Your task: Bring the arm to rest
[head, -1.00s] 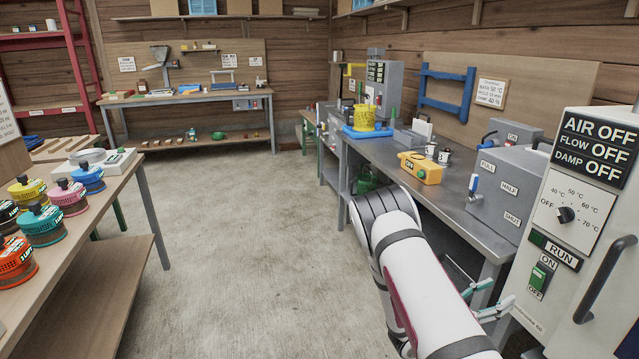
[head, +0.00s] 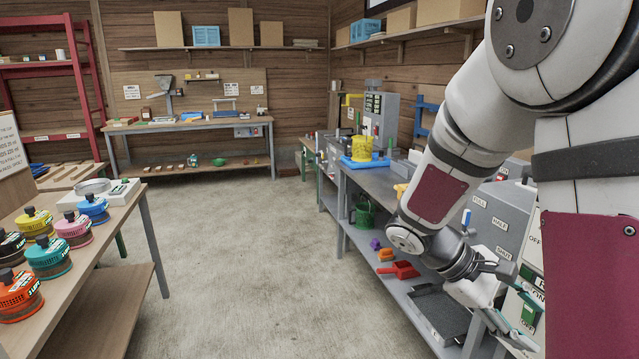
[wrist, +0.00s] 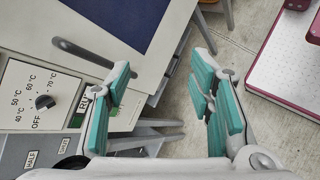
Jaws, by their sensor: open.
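My arm (head: 435,190) is folded at the right of the head view, its upper links raised and its lower end hanging down beside the drying cabinet. My gripper (wrist: 163,72) is open in the wrist view, with its two teal-padded fingers wide apart. Nothing is between the fingers. The cabinet (wrist: 60,95) with its temperature dial is below and left of the fingers in the wrist view. In the head view the gripper is small and partly lost against the cabinet front.
The right workbench (head: 372,180) carries a yellow bucket (head: 361,149); red scoops (head: 398,270) lie on its lower shelf. The left table (head: 120,215) holds several coloured canisters (head: 48,257). A back bench (head: 190,124) stands against the wall. The floor (head: 230,260) between is clear.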

